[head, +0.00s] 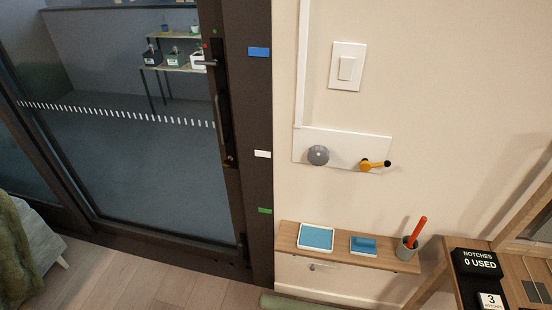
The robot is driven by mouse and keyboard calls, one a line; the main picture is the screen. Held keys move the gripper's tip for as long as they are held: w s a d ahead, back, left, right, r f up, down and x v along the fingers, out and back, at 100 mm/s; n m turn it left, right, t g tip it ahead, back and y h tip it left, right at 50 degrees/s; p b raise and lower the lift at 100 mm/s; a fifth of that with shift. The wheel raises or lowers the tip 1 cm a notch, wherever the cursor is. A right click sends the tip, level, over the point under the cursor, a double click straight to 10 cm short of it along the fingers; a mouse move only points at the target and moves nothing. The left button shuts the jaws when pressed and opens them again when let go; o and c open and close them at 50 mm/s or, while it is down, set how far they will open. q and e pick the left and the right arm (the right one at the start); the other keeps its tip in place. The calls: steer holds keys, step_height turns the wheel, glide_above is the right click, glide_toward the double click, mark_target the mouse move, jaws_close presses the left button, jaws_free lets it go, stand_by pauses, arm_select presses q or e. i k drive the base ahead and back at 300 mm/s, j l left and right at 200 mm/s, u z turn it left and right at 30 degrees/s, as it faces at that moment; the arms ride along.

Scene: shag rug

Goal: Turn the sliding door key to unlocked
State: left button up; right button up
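The sliding door (150,150) is a large glass panel in a dark frame at the left of the head view. A dark vertical pull (224,115) runs along its right edge, with a small lever (206,63) near its top. A small brass-coloured spot (229,159) shows at the lower end of the pull; it is too small to tell whether it is a key. On the wall to the right, a white plate (345,143) carries a round grey knob (318,155) and an orange lever with black ends (375,164), lying roughly level. Neither gripper is in view.
Blue (259,52), white (263,154) and green (265,211) tags mark the door post. A light switch (346,67) is above the plate. A wooden shelf (345,246) below holds blue items and a cup (407,248). A "NOTCHES 0 USED" box (478,263) stands lower right.

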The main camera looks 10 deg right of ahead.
mark_target(229, 163)
steer(key=i+j+z, duration=0.15)
steer(key=j+z, duration=0.15)
steer(key=i+j+z, duration=0.15)
steer(key=j+z, duration=0.15)
steer(key=i+j+z, duration=0.1)
steer(key=j+z, duration=0.55)
steer(key=i+j, duration=0.05)
steer(key=j, duration=0.05)
